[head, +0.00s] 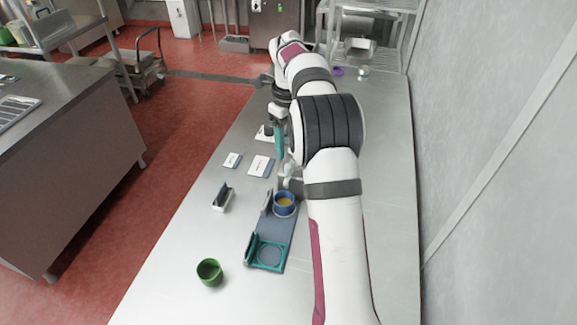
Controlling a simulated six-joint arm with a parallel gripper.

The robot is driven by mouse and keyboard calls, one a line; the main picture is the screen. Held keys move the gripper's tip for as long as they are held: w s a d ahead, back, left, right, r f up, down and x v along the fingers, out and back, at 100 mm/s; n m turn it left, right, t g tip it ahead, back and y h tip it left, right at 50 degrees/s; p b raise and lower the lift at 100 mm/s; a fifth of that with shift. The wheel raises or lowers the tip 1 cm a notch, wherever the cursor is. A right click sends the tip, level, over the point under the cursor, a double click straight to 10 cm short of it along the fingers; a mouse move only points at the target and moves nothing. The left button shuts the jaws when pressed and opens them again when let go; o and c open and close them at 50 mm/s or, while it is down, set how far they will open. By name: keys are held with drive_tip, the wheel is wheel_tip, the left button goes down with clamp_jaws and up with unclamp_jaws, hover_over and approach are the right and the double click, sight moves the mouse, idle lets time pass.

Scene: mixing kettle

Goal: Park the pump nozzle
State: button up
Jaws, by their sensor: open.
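My gripper (279,150) points down over the middle of the steel bench, to the left of my arm. Its teal fingers are small and partly merged in this view; it is open, and I see nothing held in it. A small light-grey part (287,181), which may be the pump nozzle, shows just below the fingers and behind the blue cup. My arm hides part of it. A blue cup (284,206) with yellow contents stands at the far end of a blue-grey base plate (273,232). A teal square holder with a ring (268,257) is at its near end.
A green cup (209,271) stands near the bench's left edge. A dark-and-white slotted stand (222,198) and two white cards (261,166) (232,160) lie farther back. A purple ring (337,71) is at the far end. A wall borders the right; the near bench is clear.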

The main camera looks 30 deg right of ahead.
sight(288, 165)
drive_tip(key=shift+f, duration=3.9)
drive_tip(key=shift+f, duration=0.1)
drive_tip(key=c, duration=0.5)
drive_tip(key=w, duration=0.1)
drive_tip(key=w+a, duration=0.1)
drive_tip(key=shift+w+a, duration=0.1)
drive_tip(key=shift+w, duration=0.25)
drive_tip(key=shift+c, duration=0.5)
drive_tip(key=w, duration=0.2)
drive_tip(key=w+d, duration=0.1)
drive_tip(key=w, duration=0.1)
clamp_jaws()
drive_tip(key=shift+o, duration=0.8)
unclamp_jaws()
drive_tip(key=shift+s, duration=0.1)
drive_tip(key=shift+r, duration=0.2)
wheel_tip(288, 165, up, 7)
